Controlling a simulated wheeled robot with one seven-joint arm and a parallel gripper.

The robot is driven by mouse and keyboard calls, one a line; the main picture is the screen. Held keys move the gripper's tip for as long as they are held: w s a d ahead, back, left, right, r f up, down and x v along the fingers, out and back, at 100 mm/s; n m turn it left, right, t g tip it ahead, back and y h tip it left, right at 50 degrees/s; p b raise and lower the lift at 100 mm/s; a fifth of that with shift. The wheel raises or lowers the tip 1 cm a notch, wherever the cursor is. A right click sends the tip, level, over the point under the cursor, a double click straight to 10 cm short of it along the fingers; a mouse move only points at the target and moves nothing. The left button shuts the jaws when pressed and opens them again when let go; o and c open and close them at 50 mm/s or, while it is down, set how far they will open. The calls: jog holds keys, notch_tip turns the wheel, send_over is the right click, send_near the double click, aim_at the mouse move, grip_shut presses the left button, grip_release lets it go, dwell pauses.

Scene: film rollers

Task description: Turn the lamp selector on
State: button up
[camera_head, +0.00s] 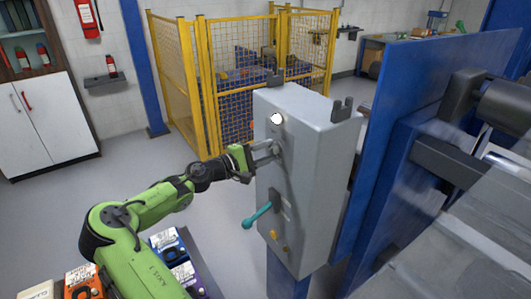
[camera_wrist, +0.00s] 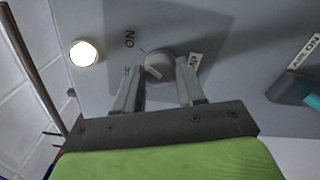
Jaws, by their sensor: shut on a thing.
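The lamp selector is a small round grey knob (camera_wrist: 158,67) on the face of a grey control box (camera_head: 318,118). In the wrist view, an ON label (camera_wrist: 129,39) stands up and left of it, and a partly hidden label (camera_wrist: 195,62) lies to its right. My gripper (camera_wrist: 157,72) has one finger on each side of the knob and is shut on it. In the head view, my gripper (camera_head: 272,151) reaches the box's front face from the left; its fingers largely hide the knob there. A round white lamp (camera_head: 277,119) above the gripper looks lit; it also shows in the wrist view (camera_wrist: 83,53).
A teal-handled lever (camera_head: 258,214) sits below my gripper on the same box, near an AIR ON label (camera_wrist: 305,52). A blue panel (camera_head: 430,110) stands right of the box; a yellow mesh fence (camera_head: 225,75) is behind.

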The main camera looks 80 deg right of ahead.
jog(key=o, duration=1.1)
jog(key=shift+c, duration=0.2)
jog(key=v, duration=1.6)
jog(key=shift+d, duration=0.1)
